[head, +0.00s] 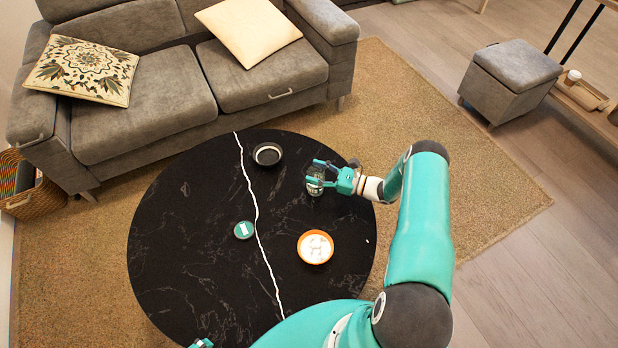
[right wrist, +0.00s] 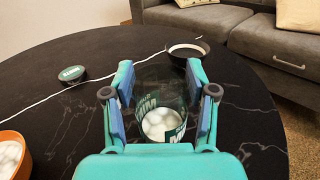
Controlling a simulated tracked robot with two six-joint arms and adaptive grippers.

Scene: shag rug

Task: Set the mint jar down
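The mint jar (right wrist: 162,98) is clear glass with dark green lettering and white mints at its bottom. It stands between the two fingers of my right gripper (right wrist: 161,85), which look closed against its sides. In the head view, the right gripper (head: 322,173) and the jar (head: 314,186) are over the right part of the round black table (head: 190,240). I cannot tell whether the jar's base touches the tabletop. Only a small teal piece of my left gripper (head: 201,343) shows at the bottom edge; its fingers cannot be made out.
An orange bowl of white pieces (head: 315,247) stands nearer than the jar. A green-topped disc (head: 243,230) lies left, and a black round dish (head: 267,154) stands behind-left. A thin white line (head: 253,200) crosses the table. A grey sofa (head: 150,90) is behind.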

